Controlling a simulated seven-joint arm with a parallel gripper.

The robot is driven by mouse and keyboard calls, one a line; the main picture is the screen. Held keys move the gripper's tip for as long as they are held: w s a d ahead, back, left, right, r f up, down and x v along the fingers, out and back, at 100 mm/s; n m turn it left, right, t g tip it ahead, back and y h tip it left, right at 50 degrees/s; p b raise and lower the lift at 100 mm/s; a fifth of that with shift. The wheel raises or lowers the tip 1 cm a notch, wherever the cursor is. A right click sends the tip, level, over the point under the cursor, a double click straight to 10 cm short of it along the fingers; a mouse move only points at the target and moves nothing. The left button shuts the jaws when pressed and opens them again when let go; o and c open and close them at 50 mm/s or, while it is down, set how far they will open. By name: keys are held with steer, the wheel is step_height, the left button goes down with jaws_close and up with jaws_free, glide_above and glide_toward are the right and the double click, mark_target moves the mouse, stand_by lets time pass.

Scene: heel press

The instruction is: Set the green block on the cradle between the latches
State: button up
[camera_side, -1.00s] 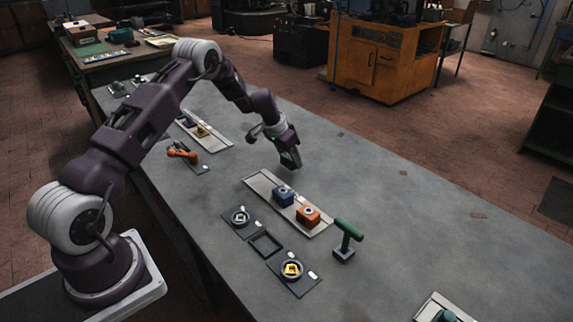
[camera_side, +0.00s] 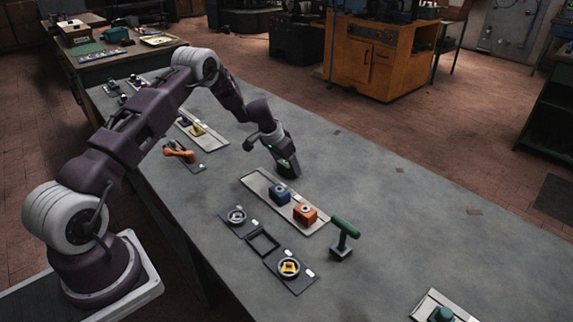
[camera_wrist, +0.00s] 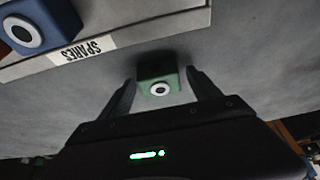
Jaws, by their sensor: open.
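The green block (camera_wrist: 158,70) shows in the wrist view with a white ring and dark centre on its face. It stands on the grey table between the two fingers of my gripper (camera_wrist: 160,90), which are open around it; I cannot tell whether they touch it. The cradle (camera_side: 263,243) appears to be the empty dark square frame. It lies between two dark plates with round latches, one grey (camera_side: 237,215) and one yellow (camera_side: 289,267).
The pale spares tray (camera_side: 257,185) holds a blue block (camera_side: 280,194) and an orange block (camera_side: 304,213), between my gripper and the cradle. A green T-handle (camera_side: 345,232) stands upright right of the tray. An orange-handled clamp (camera_side: 180,152) lies left. The table's right side is mostly clear.

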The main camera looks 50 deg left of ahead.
steer(key=v, duration=1.2)
steer(key=s+d+r, duration=0.3)
steer(key=d+r, duration=0.2)
steer(key=r, duration=0.2)
steer(key=s+d+r, duration=0.3)
steer(key=d+r, duration=0.3)
steer(key=r, duration=0.1)
steer(key=s+d+r, duration=0.4)
steer(key=s+d, duration=0.1)
steer(key=s, duration=0.4)
steer(key=s+d+r, duration=0.5)
steer(key=s, duration=0.5)
steer(key=shift+d+m+t, duration=0.2)
steer(key=shift+m+t, duration=0.1)
steer(key=shift+t, duration=0.1)
steer(key=shift+o, duration=0.5)
steer(key=s+d+f, duration=0.1)
steer(key=s, duration=1)
steer(key=shift+s+d+f, duration=0.15)
steer(key=shift+s+f, duration=0.05)
steer(key=shift+f, duration=0.2)
steer(key=shift+s+f, duration=0.15)
steer(key=shift+s, duration=0.2)
